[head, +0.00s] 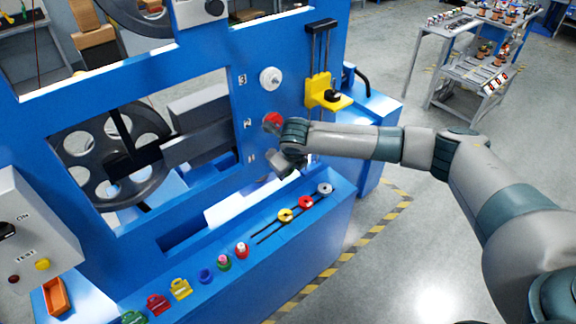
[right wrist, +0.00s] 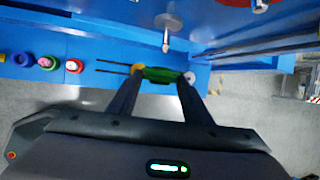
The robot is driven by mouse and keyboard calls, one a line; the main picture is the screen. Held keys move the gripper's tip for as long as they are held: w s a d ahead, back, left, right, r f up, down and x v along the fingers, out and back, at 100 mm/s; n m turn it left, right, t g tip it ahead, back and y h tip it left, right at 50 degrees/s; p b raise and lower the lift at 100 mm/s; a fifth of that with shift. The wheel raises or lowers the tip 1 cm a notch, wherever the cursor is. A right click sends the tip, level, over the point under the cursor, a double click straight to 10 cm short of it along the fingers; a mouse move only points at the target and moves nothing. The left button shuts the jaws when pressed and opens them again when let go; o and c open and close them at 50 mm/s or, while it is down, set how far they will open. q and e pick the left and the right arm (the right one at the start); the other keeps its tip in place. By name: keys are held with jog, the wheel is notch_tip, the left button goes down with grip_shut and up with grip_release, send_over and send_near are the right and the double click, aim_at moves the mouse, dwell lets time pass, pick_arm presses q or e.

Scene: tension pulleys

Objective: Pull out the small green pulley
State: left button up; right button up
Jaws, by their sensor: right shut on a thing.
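The small green pulley (right wrist: 160,74) shows edge-on between the fingertips of my right gripper (right wrist: 162,82) in the right wrist view. The gripper is shut on it. A bare-looking grey peg (right wrist: 167,32) sticks out from the blue panel just beyond, with a visible gap between its tip and the pulley. In the head view my right gripper (head: 275,164) is beside the panel near number 1, below the red pulley (head: 272,121). The green pulley is hidden there by my gripper and wrist. My left gripper is not in view.
A white pulley (head: 271,78) sits at number 3. A yellow slider (head: 325,92) stands on the right rail. The blue ledge (head: 325,221) below holds several coloured knobs and a slotted row with yellow, red and grey discs. Open floor lies right of the machine.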

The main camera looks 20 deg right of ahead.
jog(key=shift+s+d+r+p, duration=0.2)
jog(key=shift+s+p, duration=0.3)
jog(key=shift+s, duration=0.05)
jog(key=shift+s+d+f, duration=0.1)
jog(key=shift+s+d, duration=0.1)
jog(key=shift+s, duration=0.35)
jog(key=shift+s+d+f, duration=0.1)
jog(key=shift+s+d, duration=0.1)
jog(key=shift+s, duration=0.3)
jog(key=shift+w, duration=0.1)
jog(key=w+b, duration=0.1)
jog(key=w+a+b, duration=0.1)
jog(key=w, duration=0.1)
jog(key=shift+w+a, duration=0.2)
jog(key=shift+w, duration=0.1)
jog(key=shift+s, duration=0.1)
